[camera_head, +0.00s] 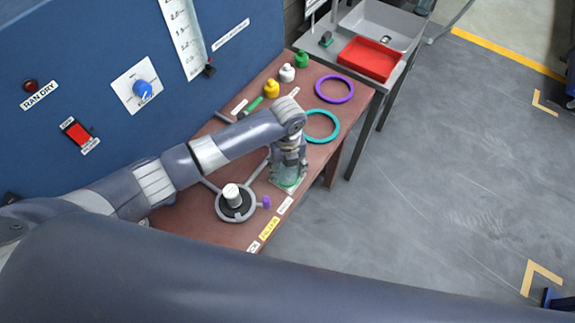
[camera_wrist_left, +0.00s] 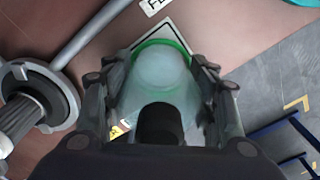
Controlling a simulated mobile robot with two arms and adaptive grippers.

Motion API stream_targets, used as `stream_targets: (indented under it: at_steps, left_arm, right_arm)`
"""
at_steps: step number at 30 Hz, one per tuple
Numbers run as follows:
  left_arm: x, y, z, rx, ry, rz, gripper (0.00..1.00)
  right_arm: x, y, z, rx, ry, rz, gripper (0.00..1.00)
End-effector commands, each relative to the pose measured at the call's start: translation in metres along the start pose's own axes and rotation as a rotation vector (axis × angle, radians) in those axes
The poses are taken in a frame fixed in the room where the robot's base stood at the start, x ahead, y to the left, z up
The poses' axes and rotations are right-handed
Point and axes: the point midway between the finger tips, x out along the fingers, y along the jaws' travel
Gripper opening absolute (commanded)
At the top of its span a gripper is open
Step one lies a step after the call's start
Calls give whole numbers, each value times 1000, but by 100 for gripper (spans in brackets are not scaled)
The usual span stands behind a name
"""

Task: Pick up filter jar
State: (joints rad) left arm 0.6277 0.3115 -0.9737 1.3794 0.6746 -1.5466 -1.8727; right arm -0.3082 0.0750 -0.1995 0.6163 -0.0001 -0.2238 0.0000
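The filter jar, a clear greenish jar with a green ring, shows below my left gripper (camera_head: 288,160) in the head view (camera_head: 287,178). It is near the front edge of the brown bench (camera_head: 222,234), over a white marked patch. In the left wrist view the jar (camera_wrist_left: 162,68) sits between the two fingers of my left gripper (camera_wrist_left: 160,85), one along each side. I cannot tell whether they press on it or whether it touches the bench. A dark round part covers its near side. My right gripper is not in view.
A grey round holder (camera_head: 222,208) with a white-topped part stands left of the jar. A red tray (camera_head: 370,59) is beside the sink. Open floor lies right.

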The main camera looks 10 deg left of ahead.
Motion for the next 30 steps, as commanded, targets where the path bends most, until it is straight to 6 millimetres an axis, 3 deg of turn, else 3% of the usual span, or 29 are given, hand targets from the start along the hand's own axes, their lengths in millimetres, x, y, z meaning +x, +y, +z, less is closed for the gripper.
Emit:
stream_targets:
  at_steps: [14,23,30]
  left_arm:
    - [-4,0,1,0,-1,-1,27]
    - [-33,-1,2,1,-4,-4,27]
    - [-36,-53,-22,5,0,-5,27]
  right_arm:
    - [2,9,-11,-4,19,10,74]
    - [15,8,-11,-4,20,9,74]
    - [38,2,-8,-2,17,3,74]
